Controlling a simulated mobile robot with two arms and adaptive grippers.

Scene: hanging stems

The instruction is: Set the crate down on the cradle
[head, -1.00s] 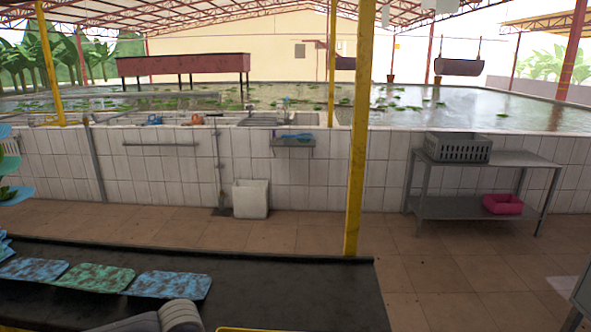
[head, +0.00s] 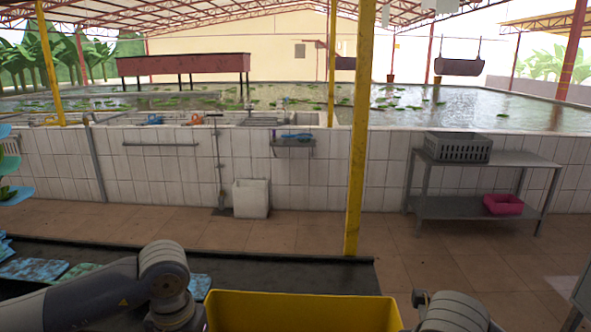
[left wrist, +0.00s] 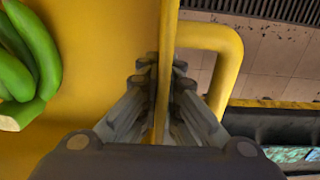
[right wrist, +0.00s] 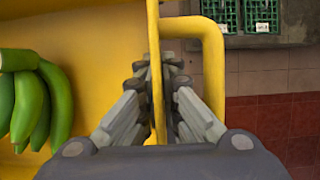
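The yellow crate (head: 300,311) shows at the bottom centre of the head view, cut off by the frame edge. It holds green bananas, seen in the left wrist view (left wrist: 35,50) and the right wrist view (right wrist: 38,100). My left gripper (left wrist: 163,80) is shut on the crate's wall at one end, beside a yellow handle loop (left wrist: 228,62). My right gripper (right wrist: 156,82) is shut on the opposite end wall, beside another handle loop (right wrist: 208,50). The crate's underside is hidden. I cannot identify the cradle in any view.
A dark table (head: 330,278) with blue and green mats lies behind the crate. A yellow post (head: 357,170) rises just beyond it. A grey metal table (head: 520,158) with a grey crate (head: 458,147) and pink basin (head: 502,204) stands right. Tiled floor lies between.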

